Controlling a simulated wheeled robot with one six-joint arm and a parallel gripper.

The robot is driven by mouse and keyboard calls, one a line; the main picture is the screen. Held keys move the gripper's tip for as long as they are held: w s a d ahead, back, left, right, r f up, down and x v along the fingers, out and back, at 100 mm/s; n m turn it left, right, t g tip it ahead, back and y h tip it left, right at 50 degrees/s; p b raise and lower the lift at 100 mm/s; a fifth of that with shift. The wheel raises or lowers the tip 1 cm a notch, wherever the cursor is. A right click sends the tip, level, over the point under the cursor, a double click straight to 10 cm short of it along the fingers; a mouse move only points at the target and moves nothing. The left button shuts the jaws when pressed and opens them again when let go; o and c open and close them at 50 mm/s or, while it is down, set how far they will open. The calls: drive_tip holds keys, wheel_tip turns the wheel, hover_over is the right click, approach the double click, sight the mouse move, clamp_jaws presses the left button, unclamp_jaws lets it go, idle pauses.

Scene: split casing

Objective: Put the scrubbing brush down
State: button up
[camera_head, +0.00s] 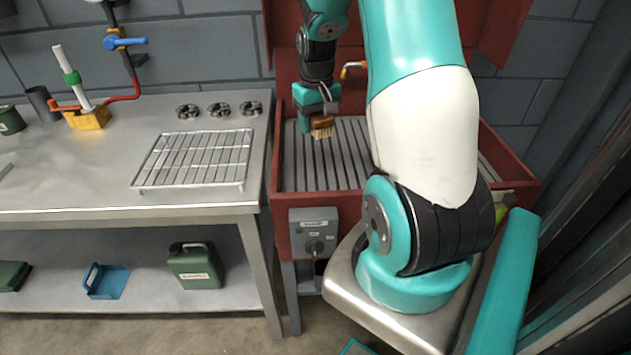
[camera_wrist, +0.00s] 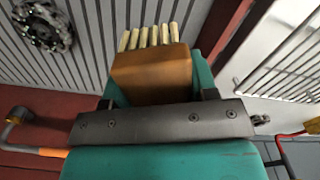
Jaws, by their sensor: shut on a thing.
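The scrubbing brush (camera_head: 322,129) has a brown block and pale bristles. My gripper (camera_head: 318,112) is shut on it, over the back left part of the red wash basin. The bristles point down, close above the slatted grey floor (camera_head: 345,165) of the basin; I cannot tell whether they touch it. In the wrist view the brush (camera_wrist: 152,75) sits between the teal fingers, its bristles pointing away from the gripper.
A metal table with a wire rack (camera_head: 195,160) stands left of the red basin (camera_head: 282,160). Several dark round parts (camera_head: 220,109) lie behind the rack. A dark round metal part (camera_wrist: 42,27) lies on the slats. A yellow-tipped spout (camera_head: 352,68) is at the basin's back.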

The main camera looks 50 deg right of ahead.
sight(316, 182)
wheel_tip(316, 182, down, 16)
drive_tip(key=shift+f+p, duration=0.2)
drive_tip(key=shift+p, duration=0.2)
drive_tip(key=shift+f, duration=0.3)
drive_tip(key=o, duration=1)
drive_tip(key=shift+c, duration=0.2)
drive_tip(key=shift+a, duration=0.1)
